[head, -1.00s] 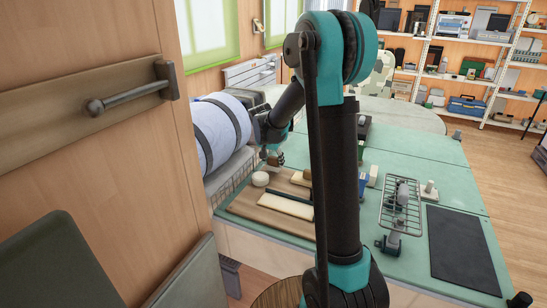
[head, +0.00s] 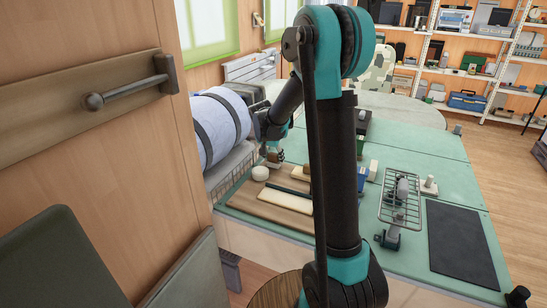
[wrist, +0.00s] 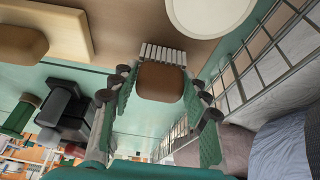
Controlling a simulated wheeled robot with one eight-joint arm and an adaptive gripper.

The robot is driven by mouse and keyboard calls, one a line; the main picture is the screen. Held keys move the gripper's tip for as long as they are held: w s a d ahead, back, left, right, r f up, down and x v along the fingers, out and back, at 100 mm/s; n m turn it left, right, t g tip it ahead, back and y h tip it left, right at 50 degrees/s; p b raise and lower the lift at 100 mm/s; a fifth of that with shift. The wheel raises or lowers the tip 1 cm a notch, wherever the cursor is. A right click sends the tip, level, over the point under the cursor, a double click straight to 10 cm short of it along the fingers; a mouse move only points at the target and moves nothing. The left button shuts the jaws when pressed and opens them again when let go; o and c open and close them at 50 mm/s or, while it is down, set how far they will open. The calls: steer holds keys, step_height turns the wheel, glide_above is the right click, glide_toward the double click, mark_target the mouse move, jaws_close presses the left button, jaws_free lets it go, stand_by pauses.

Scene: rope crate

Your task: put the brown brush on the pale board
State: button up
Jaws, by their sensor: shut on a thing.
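My gripper (head: 273,155) hangs over the far left of the green table, close to the wire basket. In the wrist view its fingers (wrist: 160,88) are shut on the brown brush (wrist: 160,80), with its white bristles (wrist: 163,54) showing beyond its body. The brush is small and partly covered by the fingers in the head view. The pale board (head: 284,200) lies flat on a larger brown board, to the right and nearer the camera than my gripper. A dark strip runs along its far side.
A white round thing (head: 260,173) sits on the brown board (head: 248,205). A pale block (head: 300,172) stands beyond the pale board. The wire basket (head: 228,178) with a rolled blue bundle (head: 212,125) is at left. A wire rack (head: 400,203) and dark mat (head: 460,245) lie at right.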

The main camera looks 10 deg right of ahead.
steer(key=shift+f, duration=0.2)
steer(key=o, duration=1.1)
steer(key=v, duration=1.2)
